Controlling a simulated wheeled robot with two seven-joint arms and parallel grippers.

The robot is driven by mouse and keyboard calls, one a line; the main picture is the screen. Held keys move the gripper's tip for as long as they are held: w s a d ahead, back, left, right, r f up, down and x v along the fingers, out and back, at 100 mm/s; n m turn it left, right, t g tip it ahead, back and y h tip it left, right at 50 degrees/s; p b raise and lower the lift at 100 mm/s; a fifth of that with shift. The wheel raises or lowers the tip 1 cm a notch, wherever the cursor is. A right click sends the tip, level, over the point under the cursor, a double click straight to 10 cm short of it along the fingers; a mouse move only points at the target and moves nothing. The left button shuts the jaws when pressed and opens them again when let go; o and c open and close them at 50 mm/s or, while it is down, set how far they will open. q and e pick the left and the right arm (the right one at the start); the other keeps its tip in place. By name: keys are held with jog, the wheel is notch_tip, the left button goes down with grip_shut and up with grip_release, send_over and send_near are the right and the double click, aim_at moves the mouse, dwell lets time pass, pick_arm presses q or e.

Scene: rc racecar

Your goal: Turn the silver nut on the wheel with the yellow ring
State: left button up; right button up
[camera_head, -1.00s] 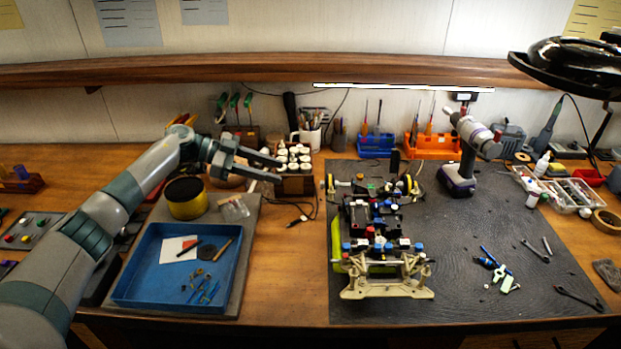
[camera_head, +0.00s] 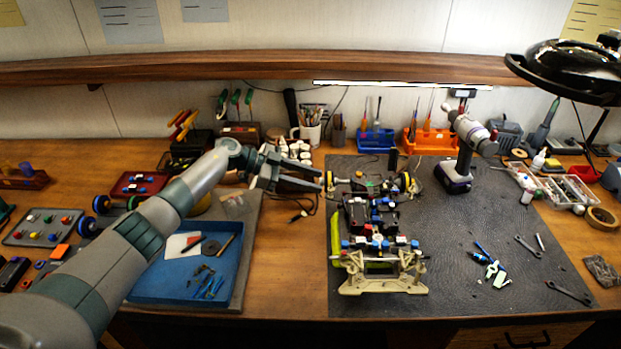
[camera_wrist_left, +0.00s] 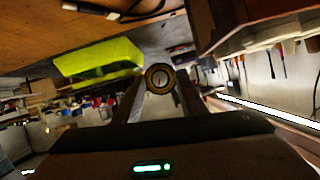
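The partly built racecar (camera_head: 372,225) stands on the dark mat. A small wheel with a yellow ring (camera_head: 329,181) is at its far left corner, and a similar yellow wheel (camera_head: 405,182) is at the far right. My left gripper (camera_head: 318,179) points right at the left wheel, its two fingers apart. In the left wrist view, the yellow-ringed wheel (camera_wrist_left: 159,66) faces the camera between the open fingers, with the silver nut (camera_wrist_left: 159,78) at its centre. I cannot tell whether the fingers touch the wheel. My right gripper is not in view.
A blue tray (camera_head: 235,285) with small parts lies below my left arm. White bottles and a mug (camera_head: 310,133) stand behind the gripper. A cordless driver (camera_head: 455,172) stands on the mat (camera_head: 450,295) right of the car. Loose tools lie at front right.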

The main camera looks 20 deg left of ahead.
pick_arm(q)
grip_shut()
